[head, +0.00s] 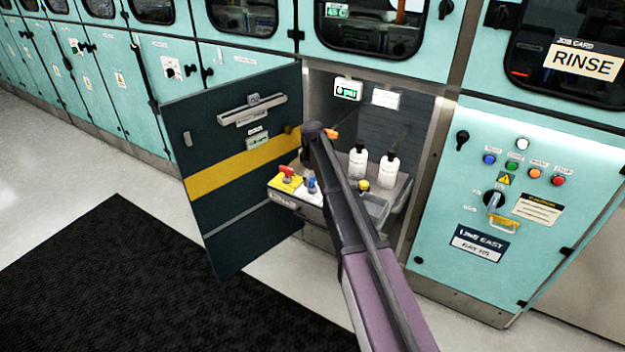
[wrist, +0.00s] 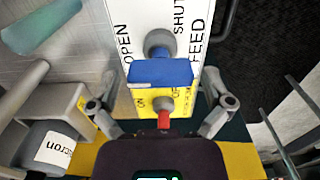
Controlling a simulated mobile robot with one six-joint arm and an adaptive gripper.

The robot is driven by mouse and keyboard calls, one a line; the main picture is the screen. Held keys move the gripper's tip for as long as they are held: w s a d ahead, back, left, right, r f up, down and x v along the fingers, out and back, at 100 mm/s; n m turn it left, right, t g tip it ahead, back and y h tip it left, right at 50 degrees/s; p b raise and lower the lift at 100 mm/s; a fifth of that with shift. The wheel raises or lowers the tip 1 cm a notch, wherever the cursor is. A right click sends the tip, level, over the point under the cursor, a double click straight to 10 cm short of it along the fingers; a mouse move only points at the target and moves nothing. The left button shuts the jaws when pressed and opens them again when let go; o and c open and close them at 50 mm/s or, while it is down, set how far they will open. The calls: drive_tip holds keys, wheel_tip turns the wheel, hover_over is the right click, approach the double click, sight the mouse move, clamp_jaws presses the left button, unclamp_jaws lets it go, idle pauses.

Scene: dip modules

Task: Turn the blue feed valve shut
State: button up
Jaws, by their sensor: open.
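The blue feed valve handle (wrist: 160,73) lies crosswise in the wrist view, on a white plate marked OPEN, SHUT and FEED. OPEN is to its left and SHUT is above it to the right. The blue valve also shows small in the head view (head: 312,186), on the tray in the open cabinet. My gripper (wrist: 162,102) is open, with one finger on each side of the picture and nothing between them touched, as far as I can see. In the head view my arm reaches into the cabinet and hides part of the tray.
A red valve (head: 287,172) on a yellow ON/OFF plate sits beside the blue one. White bottles (head: 358,160) stand on the tray (head: 283,200). The open dark door (head: 235,215) bounds the left side. A black mat (head: 120,280) lies on the floor.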

drive_tip(key=c, duration=1)
drive_tip(key=shift+o, duration=0.2)
drive_tip(key=shift+m, duration=0.6)
drive_tip(key=m, duration=0.2)
drive_tip(key=shift+m, duration=0.3)
drive_tip(key=m, duration=0.4)
drive_tip(key=shift+m, duration=0.3)
drive_tip(key=m, duration=0.4)
drive_tip(key=shift+m, duration=0.3)
drive_tip(key=m, duration=0.5)
drive_tip(key=shift+a, duration=0.1)
